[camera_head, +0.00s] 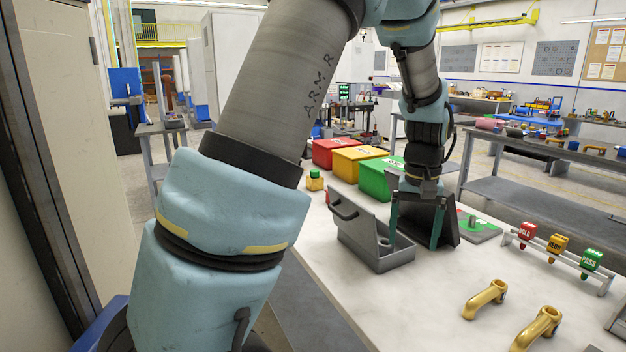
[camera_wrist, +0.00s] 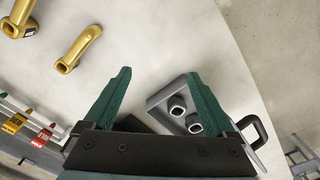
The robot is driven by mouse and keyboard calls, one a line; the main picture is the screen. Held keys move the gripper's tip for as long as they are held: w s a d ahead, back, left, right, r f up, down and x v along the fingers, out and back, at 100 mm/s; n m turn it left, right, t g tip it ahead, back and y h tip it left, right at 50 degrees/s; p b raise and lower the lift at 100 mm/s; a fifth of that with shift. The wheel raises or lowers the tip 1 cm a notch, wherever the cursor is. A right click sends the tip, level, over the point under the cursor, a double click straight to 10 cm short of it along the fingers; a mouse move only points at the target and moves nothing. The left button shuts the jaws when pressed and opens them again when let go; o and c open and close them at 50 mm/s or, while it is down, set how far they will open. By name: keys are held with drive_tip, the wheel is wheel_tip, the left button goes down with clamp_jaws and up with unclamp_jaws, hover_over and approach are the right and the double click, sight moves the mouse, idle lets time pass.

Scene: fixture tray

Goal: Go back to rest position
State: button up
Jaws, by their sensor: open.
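My gripper (camera_head: 414,243) hangs pointing down over the white table, its two green fingers spread apart with nothing seen between them. It also shows open in the wrist view (camera_wrist: 158,74). The grey fixture tray (camera_head: 372,259) with its upright handle stands just left of and partly behind the fingers. In the wrist view the tray (camera_wrist: 155,101) holds two round grey pieces (camera_wrist: 186,118) and lies partly behind the right finger. Whether the fingers touch the tray cannot be told.
Red (camera_head: 322,153), yellow (camera_head: 350,165) and green (camera_head: 375,184) bins stand at the back. A dark slanted panel (camera_head: 450,222) stands behind my gripper. A rack (camera_head: 562,262) with coloured tags is at the right. Two brass handles (camera_head: 486,298) lie at the front. The middle front is clear.

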drive_tip(key=s+a+n, duration=0.1)
drive_tip(key=s+a, duration=0.2)
drive_tip(key=a, duration=1)
drive_tip(key=s+a+f+n+t, duration=0.1)
drive_tip(key=s+a, duration=0.1)
drive_tip(key=a, duration=1.2)
drive_tip(key=shift+s+a+t, duration=0.2)
drive_tip(key=shift+s+t, duration=0.1)
drive_tip(key=shift+s, duration=0.1)
drive_tip(key=shift+f, duration=0.1)
drive_tip(key=shift+c, duration=0.2)
